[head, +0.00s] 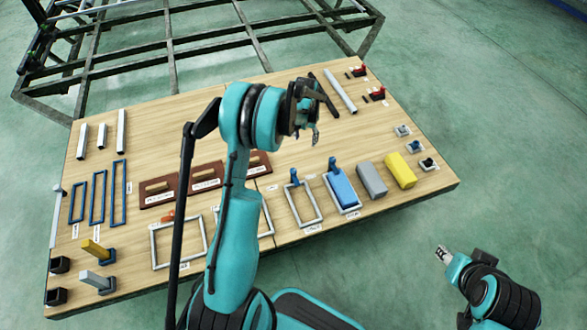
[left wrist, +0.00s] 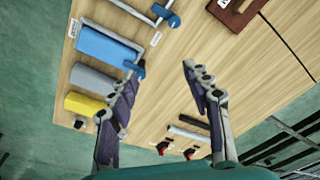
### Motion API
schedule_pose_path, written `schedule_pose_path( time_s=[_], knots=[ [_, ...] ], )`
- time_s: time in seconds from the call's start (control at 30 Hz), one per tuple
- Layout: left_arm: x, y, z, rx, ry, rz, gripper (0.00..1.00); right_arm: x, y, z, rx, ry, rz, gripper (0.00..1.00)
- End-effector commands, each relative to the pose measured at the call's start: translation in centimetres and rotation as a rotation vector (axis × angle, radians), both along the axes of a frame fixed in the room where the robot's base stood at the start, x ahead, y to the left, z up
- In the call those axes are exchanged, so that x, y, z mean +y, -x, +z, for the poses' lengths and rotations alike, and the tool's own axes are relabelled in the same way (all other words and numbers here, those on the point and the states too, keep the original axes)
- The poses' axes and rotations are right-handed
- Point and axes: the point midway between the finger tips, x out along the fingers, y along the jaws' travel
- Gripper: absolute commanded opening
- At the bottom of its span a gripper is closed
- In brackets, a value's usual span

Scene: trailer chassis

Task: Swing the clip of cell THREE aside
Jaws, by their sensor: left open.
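White frames stand in a row along the table's near side, with labels too small to read, so I cannot tell which cell is THREE. One frame (head: 318,206) is empty and has a blue clip (head: 295,177) at its far edge. The frame to its right holds a blue block (head: 342,188), also with a blue clip (head: 333,165). In the left wrist view the blue block (left wrist: 108,48) lies left of my open, empty left gripper (left wrist: 162,68); its clip (left wrist: 139,67) appears beside the left fingertip, contact unclear. My right gripper (head: 441,254) is off the table, its jaws unclear.
A grey block (head: 372,180) and a yellow block (head: 400,171) lie right of the blue block. Brown trays (head: 205,183) and blue frames (head: 97,198) lie further left. Red-handled clamps (head: 376,94) are at the far right. The table's middle right is clear.

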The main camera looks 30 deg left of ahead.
Motion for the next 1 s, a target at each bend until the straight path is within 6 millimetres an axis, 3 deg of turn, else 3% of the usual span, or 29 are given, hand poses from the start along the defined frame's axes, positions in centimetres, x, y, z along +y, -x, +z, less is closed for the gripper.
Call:
schedule_pose_path(
  time_s=[0.03, 0.1, 0.3, 0.53, 0.8, 1.0],
  knots=[
    [1.2, -0.7, -2.7, 0.022, 0.004, 0.006, 0.49, 0.0, 0.0, 0.1, 0.0, 0.0, 0.0, 0.4],
    [2.4, -1.0, -6.1, 0.051, 0.012, 0.01, 0.49, 0.0, 0.0, 0.2, 0.0, 0.0, 0.0, 0.4],
    [4.6, -0.7, -13.5, 0.114, 0.03, 0.017, 0.49, 0.0, 0.0, 0.3, 0.0, 0.0, 0.0, 0.4],
    [5.2, -0.3, -17.1, 0.136, 0.038, 0.018, 0.49, 0.0, 0.0, 0.0, 0.0, 0.0, 0.0, 0.4],
    [5.2, -0.3, -21.5, 0.136, 0.038, 0.018, 0.49, 0.0, 0.0, -1.9, 0.0, 0.0, 0.0, 0.4],
    [5.2, -0.3, -23.7, 0.135, 0.038, 0.018, 0.49, 0.0, 0.0, -2.7, 0.0, 0.0, 0.0, 0.4]
  ],
)
